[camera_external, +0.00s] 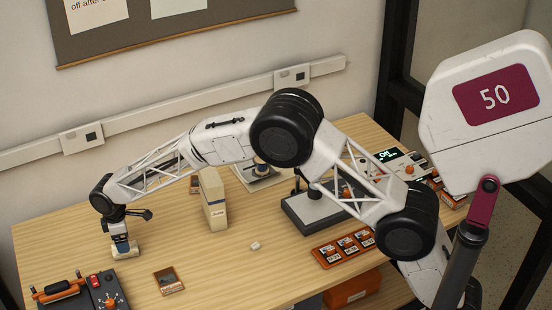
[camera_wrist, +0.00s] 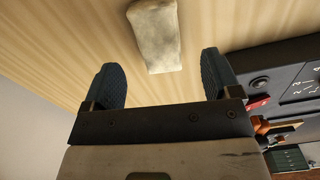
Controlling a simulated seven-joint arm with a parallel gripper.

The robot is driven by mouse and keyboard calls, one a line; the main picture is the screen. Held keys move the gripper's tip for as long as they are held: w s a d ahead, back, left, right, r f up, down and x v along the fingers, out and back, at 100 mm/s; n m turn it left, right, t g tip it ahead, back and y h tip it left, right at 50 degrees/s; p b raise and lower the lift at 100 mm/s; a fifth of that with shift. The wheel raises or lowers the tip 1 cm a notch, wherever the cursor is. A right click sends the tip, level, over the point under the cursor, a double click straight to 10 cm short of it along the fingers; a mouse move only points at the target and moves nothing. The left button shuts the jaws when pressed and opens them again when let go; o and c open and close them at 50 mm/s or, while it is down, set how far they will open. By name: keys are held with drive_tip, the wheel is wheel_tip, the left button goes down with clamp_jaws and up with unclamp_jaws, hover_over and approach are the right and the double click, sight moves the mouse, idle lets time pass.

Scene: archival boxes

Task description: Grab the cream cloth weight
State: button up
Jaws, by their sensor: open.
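The cream cloth weight (camera_wrist: 155,38) lies on the wooden table, a small pale pillow-like block. In the wrist view it sits at the top middle, beyond and between the two dark fingertips. In the external view the cloth weight (camera_external: 124,251) shows at the left of the table, just under my gripper (camera_external: 121,243). In the wrist view my gripper (camera_wrist: 160,80) is open, with an empty gap between its fingers. Whether the fingers are level with the weight is hard to tell.
A dark control box (camera_external: 90,292) with an orange handle stands close by at the front left; it also shows at the right of the wrist view (camera_wrist: 285,75). A tall cream box (camera_external: 213,200) stands to the right. A small card (camera_external: 169,280) lies in front.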

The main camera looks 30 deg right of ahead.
drive_tip(key=shift+f, duration=2.6)
drive_tip(key=c, duration=1.3)
drive_tip(key=shift+o, duration=0.2)
drive_tip(key=shift+r, duration=0.2)
drive_tip(key=shift+w+r, duration=0.1)
drive_tip(key=shift+r, duration=1.3)
drive_tip(key=shift+s+d+r, duration=0.1)
drive_tip(key=shift+s+r, duration=0.1)
drive_tip(key=shift+r, duration=0.1)
drive_tip(key=s+d, duration=0.3)
drive_tip(key=s+d+r, duration=0.1)
drive_tip(key=s+d, duration=0.6)
drive_tip(key=s, duration=0.1)
drive_tip(key=shift+s+d+r, duration=0.15)
drive_tip(key=shift+s+d, duration=0.1)
drive_tip(key=shift+d, duration=0.05)
